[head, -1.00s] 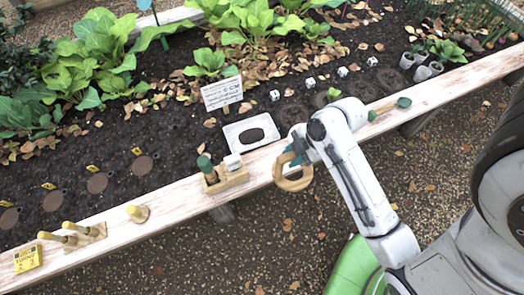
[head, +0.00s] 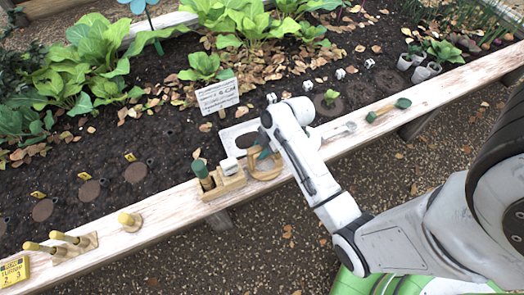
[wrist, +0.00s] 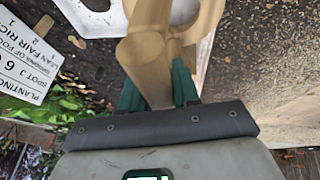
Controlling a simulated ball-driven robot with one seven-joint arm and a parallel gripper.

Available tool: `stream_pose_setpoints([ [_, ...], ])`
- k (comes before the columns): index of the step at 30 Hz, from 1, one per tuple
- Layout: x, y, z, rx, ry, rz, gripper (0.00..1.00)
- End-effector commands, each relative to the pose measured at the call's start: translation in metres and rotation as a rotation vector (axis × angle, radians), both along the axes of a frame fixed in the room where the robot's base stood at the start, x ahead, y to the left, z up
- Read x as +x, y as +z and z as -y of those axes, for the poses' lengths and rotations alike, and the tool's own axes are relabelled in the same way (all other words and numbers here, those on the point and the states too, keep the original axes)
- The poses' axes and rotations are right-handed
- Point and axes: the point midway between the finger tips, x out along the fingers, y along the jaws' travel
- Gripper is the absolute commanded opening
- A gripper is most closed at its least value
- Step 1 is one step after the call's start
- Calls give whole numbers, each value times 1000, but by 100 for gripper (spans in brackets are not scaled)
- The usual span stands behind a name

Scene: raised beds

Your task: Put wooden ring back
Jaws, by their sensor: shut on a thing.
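My gripper (head: 262,155) has green fingers and is shut on the wooden ring (head: 265,173). The ring hangs upright over the bed's plank rim, just right of a small wooden holder (head: 228,187); I cannot tell if they touch. In the wrist view the ring (wrist: 150,55) stands between the two green fingers (wrist: 157,92), its far part cut off by the frame. A wooden block with two pegs (head: 72,243) stands further left.
The holder bears a green-handled tool (head: 203,173) and a white block (head: 229,166). A white tray (head: 226,137) lies behind on the soil, by a written sign (head: 217,96). A spoon (head: 340,131) and green-ended tool (head: 388,110) lie right. A yellow card (head: 14,271) lies far left.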

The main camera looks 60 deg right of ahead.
Motion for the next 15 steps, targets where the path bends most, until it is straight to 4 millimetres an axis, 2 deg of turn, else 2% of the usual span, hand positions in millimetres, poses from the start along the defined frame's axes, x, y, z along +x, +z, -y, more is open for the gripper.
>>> stream_pose_setpoints([
  [1,0,-9,0,0,0,0,0],
  [3,0,-13,0,-1,1,1,0],
  [13,0,-15,0,-1,1,1,0],
  [14,0,-15,0,0,1,0,34],
  [15,0,-15,0,0,1,0,37],
])
